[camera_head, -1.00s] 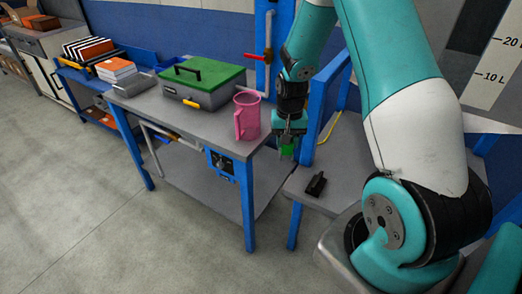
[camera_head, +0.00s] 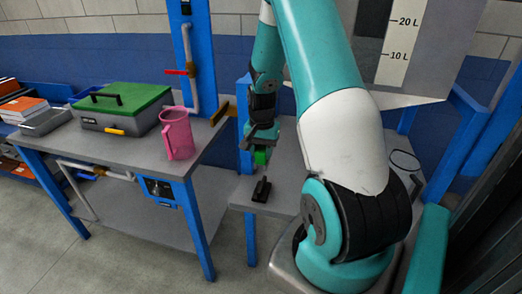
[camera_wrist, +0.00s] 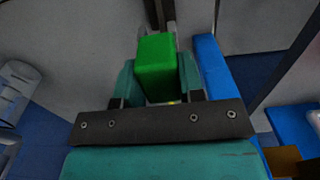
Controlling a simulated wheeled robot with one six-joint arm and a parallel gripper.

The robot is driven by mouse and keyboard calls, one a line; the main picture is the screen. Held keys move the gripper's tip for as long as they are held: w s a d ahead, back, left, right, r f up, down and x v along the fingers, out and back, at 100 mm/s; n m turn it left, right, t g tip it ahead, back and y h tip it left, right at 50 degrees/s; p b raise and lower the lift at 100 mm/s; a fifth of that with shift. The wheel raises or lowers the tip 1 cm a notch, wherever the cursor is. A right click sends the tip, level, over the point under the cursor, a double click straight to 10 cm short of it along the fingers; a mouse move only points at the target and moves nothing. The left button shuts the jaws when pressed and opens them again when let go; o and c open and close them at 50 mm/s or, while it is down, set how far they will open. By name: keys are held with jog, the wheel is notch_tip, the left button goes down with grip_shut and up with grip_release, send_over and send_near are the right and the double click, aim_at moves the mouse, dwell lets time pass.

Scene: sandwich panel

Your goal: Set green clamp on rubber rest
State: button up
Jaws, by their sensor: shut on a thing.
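My gripper (camera_head: 259,148) is shut on the green clamp (camera_head: 261,157), which shows as a bright green block (camera_wrist: 157,68) between the fingers in the wrist view. The clamp is held above a grey side table. A small black piece (camera_head: 261,190), which looks like the rubber rest, lies on that table below the clamp in the head view. A gap shows between clamp and black piece there. In the wrist view a dark shape lies beyond the clamp, partly hidden by it.
A blue post (camera_head: 246,125) stands just left of my gripper. The workbench (camera_head: 120,150) on the left carries a pink jug (camera_head: 178,135) and a grey case with green lid (camera_head: 125,108). A round ring-shaped thing (camera_head: 405,160) lies on the right.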

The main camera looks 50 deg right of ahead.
jog(key=b, duration=0.6)
send_over(262, 184)
jog(key=shift+f, duration=4.55)
jog(key=shift+f+b, duration=0.5)
jog(key=shift+f, duration=0.1)
jog(key=o, duration=1.1)
notch_tip(262, 184, up, 18)
jog(key=shift+f+p, duration=0.25)
jog(key=shift+p, duration=0.2)
